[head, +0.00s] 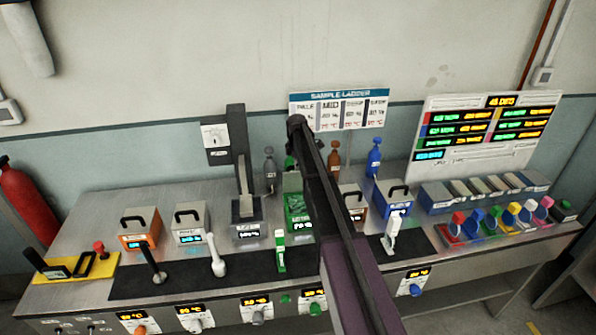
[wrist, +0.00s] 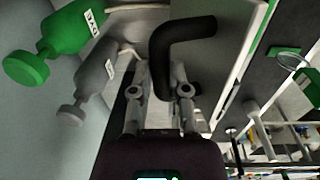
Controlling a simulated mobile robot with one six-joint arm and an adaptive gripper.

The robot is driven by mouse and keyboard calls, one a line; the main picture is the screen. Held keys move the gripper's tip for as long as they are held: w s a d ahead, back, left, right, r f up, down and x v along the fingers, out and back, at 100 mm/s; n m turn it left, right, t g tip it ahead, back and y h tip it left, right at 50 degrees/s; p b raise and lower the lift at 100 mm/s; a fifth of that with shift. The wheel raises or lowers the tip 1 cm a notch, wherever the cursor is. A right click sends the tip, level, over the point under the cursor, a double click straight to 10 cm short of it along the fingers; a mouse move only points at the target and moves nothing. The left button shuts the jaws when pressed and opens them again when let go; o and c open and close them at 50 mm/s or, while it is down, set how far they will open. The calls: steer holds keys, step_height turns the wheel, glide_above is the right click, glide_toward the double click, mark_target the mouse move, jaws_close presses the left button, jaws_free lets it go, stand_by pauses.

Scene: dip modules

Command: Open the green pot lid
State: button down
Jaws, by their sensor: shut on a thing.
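The green pot (head: 297,212) stands mid-bench in the head view. Its top shows a textured green surface with no black handle on the visible part; my arm hides its right side. In the wrist view my gripper (wrist: 160,95) is shut on a black bent handle (wrist: 183,38). Whether the panel touches the pot cannot be told. My gripper is hidden behind my arm in the head view.
A green bottle (wrist: 70,30) and a grey bottle (wrist: 97,78) are close on the left in the wrist view. Orange (head: 140,232) and white (head: 190,222) pots stand left, a blue pot (head: 397,205) right. A black upright stand (head: 241,150) is left of the green pot.

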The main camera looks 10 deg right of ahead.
steer(key=w+f+b, duration=0.2)
steer(key=w, duration=0.4)
steer(key=shift+w+d+f+b, duration=0.25)
steer(key=shift+d+b, duration=0.05)
steer(key=shift+b, duration=0.1)
steer(key=shift+w, duration=0.15)
steer(key=c, duration=1)
jaws_free()
steer(key=o, duration=0.3)
steer(key=shift+w+f, duration=0.15)
steer(key=shift+w, duration=0.05)
steer(key=shift+o, duration=0.5)
steer(key=shift+w+f, duration=0.15)
steer(key=shift+f, duration=0.05)
steer(key=shift+s+r, duration=0.1)
steer(key=shift+s, duration=0.1)
